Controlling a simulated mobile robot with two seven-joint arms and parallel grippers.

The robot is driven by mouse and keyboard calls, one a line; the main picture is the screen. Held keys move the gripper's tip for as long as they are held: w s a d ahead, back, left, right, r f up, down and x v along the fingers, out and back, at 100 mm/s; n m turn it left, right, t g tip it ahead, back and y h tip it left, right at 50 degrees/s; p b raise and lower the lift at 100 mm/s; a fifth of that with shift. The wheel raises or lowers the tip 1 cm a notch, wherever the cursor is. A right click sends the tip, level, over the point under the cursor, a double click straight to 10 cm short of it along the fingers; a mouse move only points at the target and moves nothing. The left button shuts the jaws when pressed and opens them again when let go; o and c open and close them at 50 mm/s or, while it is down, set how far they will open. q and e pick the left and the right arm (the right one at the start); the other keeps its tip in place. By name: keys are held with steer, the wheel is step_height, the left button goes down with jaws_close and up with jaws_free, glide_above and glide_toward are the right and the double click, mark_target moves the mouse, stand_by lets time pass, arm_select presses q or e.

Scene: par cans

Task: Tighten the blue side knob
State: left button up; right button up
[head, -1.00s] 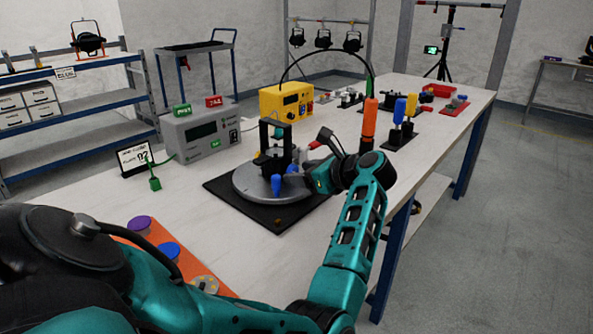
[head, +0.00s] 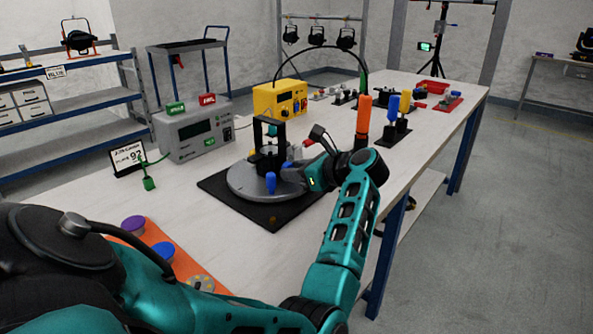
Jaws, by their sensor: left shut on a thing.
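A black fixture (head: 267,150) stands upright on a round grey plate (head: 243,187), which sits on a black base (head: 275,215). A small blue knob (head: 287,164) shows at the fixture's right side, partly hidden by my left gripper. A second, upright blue handle (head: 271,182) stands at the plate's front edge. My left gripper (head: 294,173) reaches in from the right, with its tips at the side knob. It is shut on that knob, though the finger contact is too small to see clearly. My right gripper is out of view.
A grey meter box (head: 195,133) with green and red tags and a yellow box (head: 279,100) stand behind. An orange handle (head: 363,118) and blue-topped tool (head: 391,108) stand close behind my left wrist. An orange panel (head: 187,268) lies at the near left.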

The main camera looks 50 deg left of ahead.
arm_select(q)
steer(key=shift+w+m+g, duration=0.15)
steer(key=shift+m+g, duration=0.35)
steer(key=shift+m, duration=0.4)
steer(key=shift+c, duration=0.3)
steer(key=shift+m+g, duration=0.6)
steer(key=o, duration=1.1)
steer(key=shift+c, duration=0.2)
steer(key=v, duration=1.3)
steer(key=shift+a+r, duration=0.1)
steer(key=shift+a, duration=0.05)
